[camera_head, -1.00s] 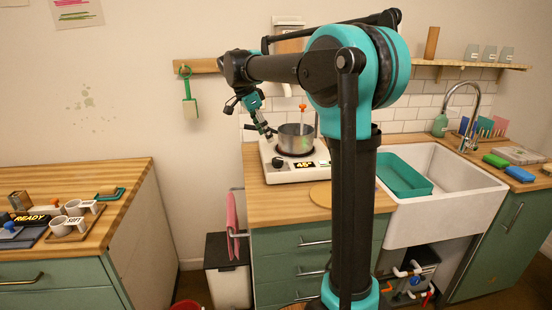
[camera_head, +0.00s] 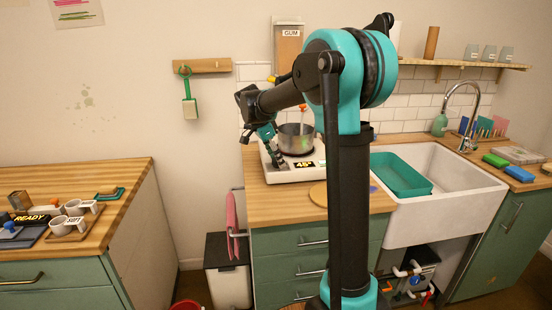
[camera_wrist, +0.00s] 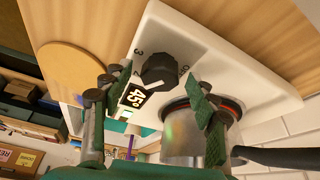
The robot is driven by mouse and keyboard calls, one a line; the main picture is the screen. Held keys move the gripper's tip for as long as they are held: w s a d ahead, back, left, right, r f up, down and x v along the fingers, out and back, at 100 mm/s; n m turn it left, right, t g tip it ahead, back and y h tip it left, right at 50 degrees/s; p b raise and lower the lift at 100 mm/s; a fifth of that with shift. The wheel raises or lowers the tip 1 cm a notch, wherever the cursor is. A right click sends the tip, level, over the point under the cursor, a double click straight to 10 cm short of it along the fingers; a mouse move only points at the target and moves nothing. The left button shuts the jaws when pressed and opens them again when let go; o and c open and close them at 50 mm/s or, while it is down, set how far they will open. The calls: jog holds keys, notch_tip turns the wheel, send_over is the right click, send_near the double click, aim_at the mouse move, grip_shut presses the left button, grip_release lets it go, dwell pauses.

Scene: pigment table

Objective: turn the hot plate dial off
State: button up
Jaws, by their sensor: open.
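Contact is not visible.
The pot (camera_wrist: 190,130) and its dark handle (camera_wrist: 275,156) are close to the right finger in the wrist view. A round wooden board (camera_head: 319,194) lies on the counter to the right. A teal basin (camera_head: 402,176) sits in the sink.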

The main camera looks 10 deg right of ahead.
jog(key=shift+c, duration=0.5)
jog(key=c, duration=1)
